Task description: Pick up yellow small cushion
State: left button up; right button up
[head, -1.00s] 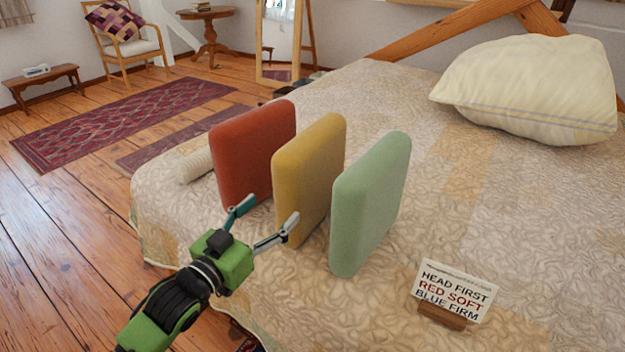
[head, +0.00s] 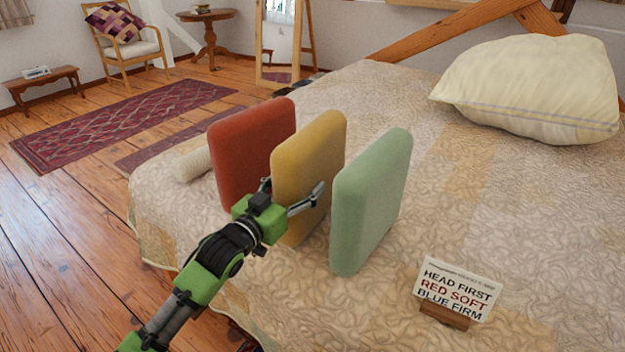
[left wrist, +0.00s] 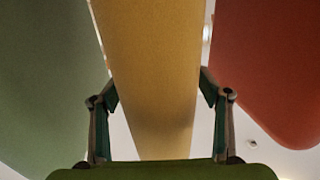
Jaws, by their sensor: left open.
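The yellow small cushion (head: 308,165) stands upright on the bed between a red cushion (head: 250,148) and a green cushion (head: 372,200). My left gripper (head: 293,190) is at its near lower edge, jaws open. One finger shows on the green side; the other is mostly hidden on the red side. In the left wrist view, the yellow cushion (left wrist: 155,75) fills the middle and its lower part lies between the two open fingers (left wrist: 160,105). The green cushion (left wrist: 45,80) is at left and the red cushion (left wrist: 270,65) at right. My right gripper is not in view.
The red and green cushions stand close on both sides, with narrow gaps. A sign card (head: 455,290) stands on the bed at front right. A large cream pillow (head: 530,90) lies at the back. A cream bolster (head: 192,164) lies left of the red cushion.

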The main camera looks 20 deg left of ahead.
pick_arm(q)
jog(key=shift+w+d, duration=0.25)
jog(key=shift+w, duration=0.45)
jog(key=c, duration=1.4)
jog(key=shift+r, duration=0.15)
